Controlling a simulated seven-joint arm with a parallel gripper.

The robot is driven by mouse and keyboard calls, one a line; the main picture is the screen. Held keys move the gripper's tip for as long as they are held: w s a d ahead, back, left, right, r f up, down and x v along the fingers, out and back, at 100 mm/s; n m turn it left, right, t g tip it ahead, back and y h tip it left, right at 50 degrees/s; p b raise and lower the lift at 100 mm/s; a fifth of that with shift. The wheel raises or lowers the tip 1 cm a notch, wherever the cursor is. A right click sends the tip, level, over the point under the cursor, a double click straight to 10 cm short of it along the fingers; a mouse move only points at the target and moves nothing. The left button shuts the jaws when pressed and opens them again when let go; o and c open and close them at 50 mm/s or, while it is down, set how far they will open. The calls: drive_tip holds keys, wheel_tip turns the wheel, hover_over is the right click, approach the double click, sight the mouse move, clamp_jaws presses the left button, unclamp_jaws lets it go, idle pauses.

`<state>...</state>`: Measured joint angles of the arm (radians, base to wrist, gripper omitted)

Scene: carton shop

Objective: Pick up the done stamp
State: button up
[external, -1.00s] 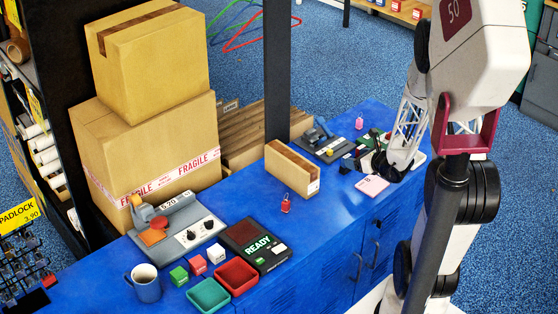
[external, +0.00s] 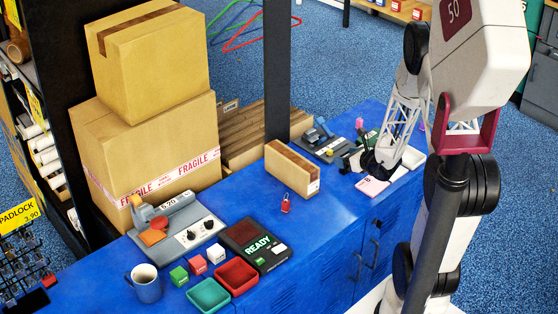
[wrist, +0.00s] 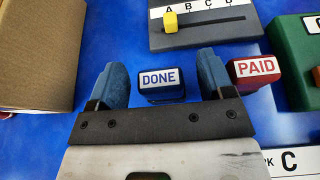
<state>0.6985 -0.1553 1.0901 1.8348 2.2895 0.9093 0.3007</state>
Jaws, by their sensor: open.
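The done stamp (wrist: 161,85) is a dark blue block with a white DONE label. In the wrist view it sits between the two blue fingers of my gripper (wrist: 162,68), which are open, with a gap visible on each side of it. In the external view my gripper (external: 357,161) is low over the far right part of the blue counter, and I cannot make out the done stamp there. The red PAID stamp (wrist: 254,72) stands just to the right of the right finger.
A grey slider board (wrist: 205,22) with a yellow knob lies just beyond the stamps. A green object (wrist: 292,48) is at the right. A brown carton (wrist: 38,45) stands at the left. A pink card (external: 372,186) lies in front of my gripper.

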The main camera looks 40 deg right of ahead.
idle(0.5)
drive_tip(key=c, duration=1)
drive_tip(key=shift+r, duration=0.1)
drive_tip(key=shift+r, duration=4.95)
